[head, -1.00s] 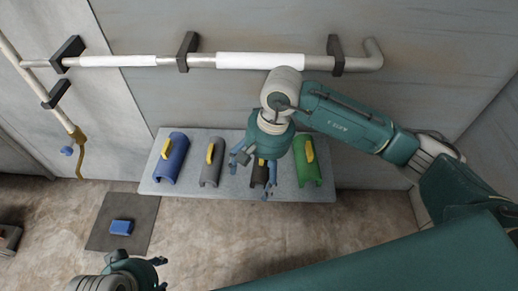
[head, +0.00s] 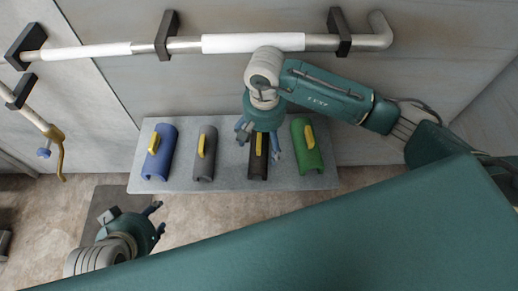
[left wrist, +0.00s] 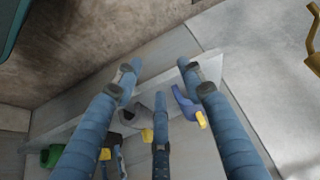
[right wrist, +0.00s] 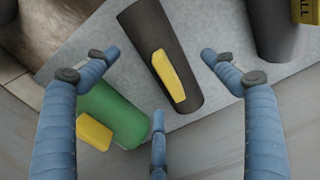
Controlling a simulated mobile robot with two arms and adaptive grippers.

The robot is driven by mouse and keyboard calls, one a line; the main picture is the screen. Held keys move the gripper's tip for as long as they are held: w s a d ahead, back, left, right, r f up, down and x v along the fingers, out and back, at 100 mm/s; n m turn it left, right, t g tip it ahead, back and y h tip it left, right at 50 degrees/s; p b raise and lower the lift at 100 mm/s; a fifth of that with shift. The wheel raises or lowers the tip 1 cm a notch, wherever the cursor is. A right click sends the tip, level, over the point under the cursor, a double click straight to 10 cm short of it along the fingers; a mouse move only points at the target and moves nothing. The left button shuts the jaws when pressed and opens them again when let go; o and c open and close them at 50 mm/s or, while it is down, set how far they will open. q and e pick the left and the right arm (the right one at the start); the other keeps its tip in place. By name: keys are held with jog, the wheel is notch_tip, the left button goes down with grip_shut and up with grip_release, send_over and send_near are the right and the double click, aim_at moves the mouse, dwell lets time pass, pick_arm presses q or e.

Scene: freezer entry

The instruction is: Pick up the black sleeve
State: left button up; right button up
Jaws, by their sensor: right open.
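The black sleeve (head: 259,163), a dark half-pipe with a yellow handle, lies on a grey shelf (head: 225,183) between the grey sleeve (head: 205,153) and the green sleeve (head: 306,148). It shows large in the right wrist view (right wrist: 148,42), between and beyond my fingers. My right gripper (head: 258,143) is open above the black sleeve, apart from it, and partly covers its upper end in the head view. My left gripper (head: 158,220) is open and empty at the lower left, in front of the shelf. The left wrist view shows its spread fingers (left wrist: 160,75).
A blue sleeve (head: 160,152) lies at the shelf's left end. A pipe with white wraps (head: 253,43) runs along the wall above the shelf. A yellow-ended hose (head: 57,155) hangs at the left. A dark mat (head: 103,200) lies on the floor.

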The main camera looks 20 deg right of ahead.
aim_at(263, 147)
notch_tip(263, 147, down, 4)
jog(key=shift+r+b, duration=0.25)
jog(key=shift+b, duration=0.05)
jog(key=shift+f, duration=0.2)
jog(key=c, duration=1.2)
pick_arm(q)
jog(key=w, duration=0.1)
jog(key=w+d+r+t, duration=0.1)
jog(key=w, duration=0.1)
jog(key=w+r+t, duration=0.1)
jog(key=shift+w+d+r+h, duration=0.2)
jog(key=shift+d+h, duration=0.05)
jog(key=shift+h, duration=0.05)
pick_arm(e)
jog(key=shift+c, duration=0.2)
